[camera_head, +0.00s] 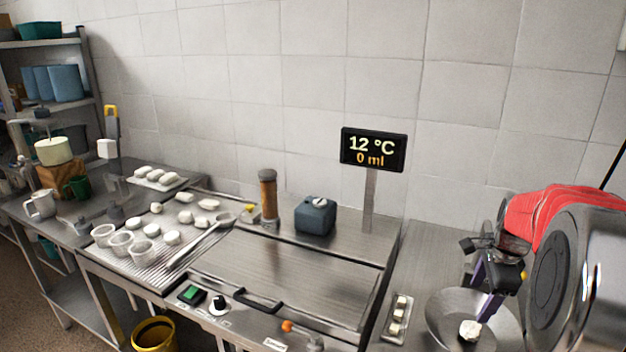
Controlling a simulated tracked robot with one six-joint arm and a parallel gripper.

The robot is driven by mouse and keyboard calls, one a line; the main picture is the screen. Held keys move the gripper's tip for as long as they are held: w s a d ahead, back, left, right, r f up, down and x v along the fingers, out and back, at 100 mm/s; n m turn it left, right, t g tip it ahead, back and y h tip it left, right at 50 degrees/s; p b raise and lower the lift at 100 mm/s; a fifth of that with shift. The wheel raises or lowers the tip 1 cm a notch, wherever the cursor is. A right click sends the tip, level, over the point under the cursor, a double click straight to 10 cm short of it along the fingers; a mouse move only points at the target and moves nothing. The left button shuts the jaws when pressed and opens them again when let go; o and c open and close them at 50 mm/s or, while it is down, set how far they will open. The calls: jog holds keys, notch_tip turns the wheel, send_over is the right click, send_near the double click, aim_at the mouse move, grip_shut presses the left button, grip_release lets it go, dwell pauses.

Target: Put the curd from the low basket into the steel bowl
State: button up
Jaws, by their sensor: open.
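The steel bowl (442,318) is wide and shallow and stands on the right counter. A white lump of curd (470,331) lies in it. My gripper (485,308) reaches down over the bowl from the upper right, with its purple finger just above and right of the curd. The jaws are open, though the gap between them is hard to see from here. Several small white perforated baskets stand at the left on the ribbed drain board, including a front one (144,251). Their insides are too small to make out, and I cannot tell which is the low basket.
Several white curd pieces (172,238) lie on the drain board (150,273), beside a long-handled ladle (205,240). A small tray (397,318) with white pieces lies left of the bowl. A display (374,149) on a post stands behind. The middle steel top (290,270) is mostly clear.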

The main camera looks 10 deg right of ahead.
jog(key=shift+s+a+f+n, duration=0.1)
jog(key=shift+s+f+n, duration=0.1)
jog(key=shift+n, duration=0.8)
jog(key=shift+s+a+f+n, duration=0.55)
jog(key=shift+s+f+n, duration=0.25)
jog(key=shift+n, duration=0.2)
jog(key=s+a+r+n+t, duration=0.1)
jog(key=s+a+r+n, duration=0.2)
jog(key=a+n, duration=0.3)
jog(key=s+a+r+n+t, duration=0.1)
jog(key=s+a+r+n, duration=0.2)
jog(key=a, duration=1.2)
jog(key=s+a+r+n+t, duration=0.1)
jog(key=s+a+r+n, duration=0.2)
jog(key=s+a+n, duration=0.5)
jog(key=a+n, duration=0.1)
jog(key=a, duration=0.1)
jog(key=shift+a+y, duration=0.3)
jog(key=shift+y, duration=0.1)
jog(key=shift+s+r, duration=0.1)
